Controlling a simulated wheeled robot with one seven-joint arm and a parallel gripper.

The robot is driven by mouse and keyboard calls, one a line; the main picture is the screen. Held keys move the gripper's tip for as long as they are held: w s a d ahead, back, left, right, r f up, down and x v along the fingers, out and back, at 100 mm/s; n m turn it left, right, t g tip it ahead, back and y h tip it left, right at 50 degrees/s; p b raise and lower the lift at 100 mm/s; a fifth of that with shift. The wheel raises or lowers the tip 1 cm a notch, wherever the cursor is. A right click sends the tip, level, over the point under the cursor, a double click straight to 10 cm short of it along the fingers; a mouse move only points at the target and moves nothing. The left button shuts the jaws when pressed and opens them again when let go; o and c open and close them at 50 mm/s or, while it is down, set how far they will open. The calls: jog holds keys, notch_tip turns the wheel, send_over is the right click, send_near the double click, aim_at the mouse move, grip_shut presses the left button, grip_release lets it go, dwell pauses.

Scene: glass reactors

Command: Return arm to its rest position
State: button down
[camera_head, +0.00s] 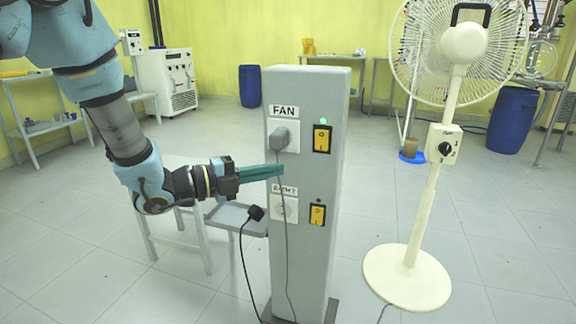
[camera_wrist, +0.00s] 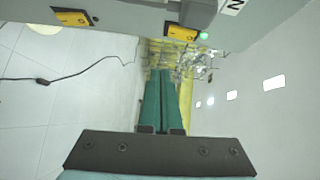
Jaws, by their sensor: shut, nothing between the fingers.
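My gripper (camera_head: 282,170) is stretched out to the right in the head view, its green fingers shut and empty. The fingertips appear in front of the grey power pillar (camera_head: 308,253), between the upper and lower sockets; I cannot tell whether they touch it. In the wrist view the shut fingers (camera_wrist: 161,75) point along the pillar's side (camera_wrist: 130,14). A grey plug (camera_head: 280,138) sits in the upper socket labelled FAN. The upper yellow switch (camera_head: 322,138) has a green light lit above it. The lower yellow switch (camera_head: 317,215) shows no lit light.
A black plug (camera_head: 256,213) on a cord is at a small grey tray (camera_head: 232,219) left of the pillar. A white fan (camera_head: 407,276) stands to the right. A small table (camera_head: 205,240) is behind my arm. Blue barrels (camera_head: 250,86) stand farther back.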

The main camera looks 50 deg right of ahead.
jog(key=shift+w+a, duration=0.3)
jog(key=shift+a, duration=0.35)
